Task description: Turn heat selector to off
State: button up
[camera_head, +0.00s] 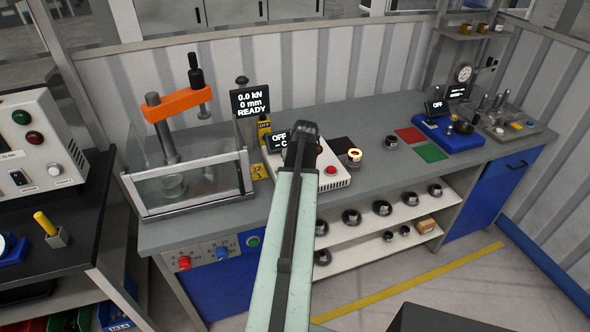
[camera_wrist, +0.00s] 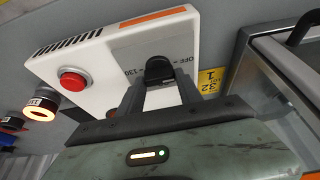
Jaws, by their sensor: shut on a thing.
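In the wrist view the box (camera_wrist: 95,62) fills the upper left. Its black heat selector knob (camera_wrist: 158,70) sits by a grey printed panel (camera_wrist: 170,52) marked OFF and 130. My gripper (camera_wrist: 160,92) is shut on the knob, one finger on each side. The knob's pointer direction cannot be told. In the head view my arm hides the knob and the fingers.
A press with an orange arm (camera_head: 185,103) and clear guard stands left of the heater. A glowing ring piece (camera_head: 354,155) stands close to its right. Black, red (camera_head: 410,135) and green (camera_head: 430,152) mats lie farther right. Several round parts sit on the shelf (camera_head: 362,240) below.

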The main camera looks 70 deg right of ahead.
dwell(0.5)
jog(key=o, duration=1.4)
jog(key=p+v, duration=0.7)
jog(key=shift+s+a+r, duration=0.15)
jog(key=shift+r, duration=0.2)
